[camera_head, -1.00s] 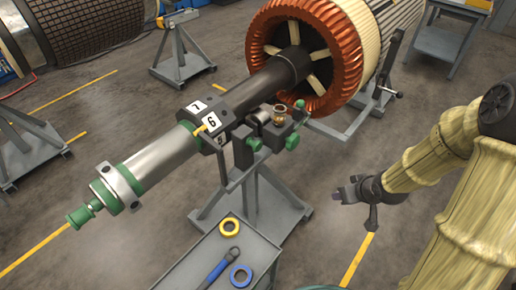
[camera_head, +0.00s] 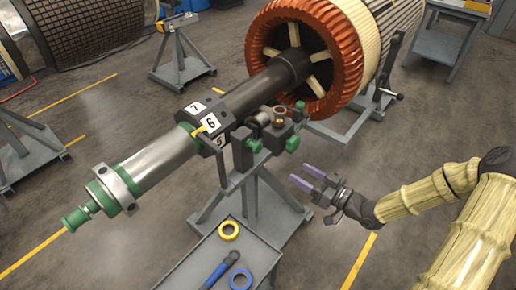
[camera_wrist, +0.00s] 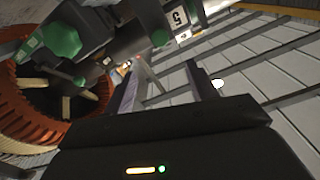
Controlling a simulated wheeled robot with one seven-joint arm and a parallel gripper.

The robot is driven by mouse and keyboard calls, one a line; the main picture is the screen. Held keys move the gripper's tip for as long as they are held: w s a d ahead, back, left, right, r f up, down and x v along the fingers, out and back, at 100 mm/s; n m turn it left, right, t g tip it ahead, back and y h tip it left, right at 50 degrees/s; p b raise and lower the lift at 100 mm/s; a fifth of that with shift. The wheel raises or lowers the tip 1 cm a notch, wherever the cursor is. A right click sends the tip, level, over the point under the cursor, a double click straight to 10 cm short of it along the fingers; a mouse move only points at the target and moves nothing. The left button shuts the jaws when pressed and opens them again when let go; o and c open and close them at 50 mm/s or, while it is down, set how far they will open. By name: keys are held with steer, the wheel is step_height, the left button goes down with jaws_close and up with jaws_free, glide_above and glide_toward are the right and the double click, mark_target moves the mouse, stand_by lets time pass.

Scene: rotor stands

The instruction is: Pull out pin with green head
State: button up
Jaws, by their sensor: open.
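Several green-headed parts sit on the clamp bracket beside the dark shaft: one green knob (camera_head: 292,144) on the near right side, another green knob (camera_head: 254,145) to its left, and a smaller one (camera_head: 300,105) behind. I cannot tell for sure which is the pin. In the wrist view a large green knob (camera_wrist: 62,40) shows at the upper left and a green part (camera_wrist: 145,12) at the top. My gripper (camera_head: 305,177) is open and empty, right of and below the bracket, apart from it. Its fingers also show in the wrist view (camera_wrist: 165,80).
The shaft collar (camera_head: 212,122) carries number plates. A grey cart (camera_head: 190,268) with a yellow ring (camera_head: 229,230), a blue ring (camera_head: 240,278) and a blue-handled tool (camera_head: 220,270) stands in front. The copper-wound rotor (camera_head: 335,60) is behind. Floor between my arm and the stand is free.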

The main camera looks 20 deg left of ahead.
mark_target(259, 149)
steer(key=p+x, duration=0.4)
steer(key=x, duration=1.3)
steer(key=shift+w+a, duration=0.15)
steer(key=shift+a, duration=0.05)
steer(key=shift+c, duration=0.5)
jaws_close()
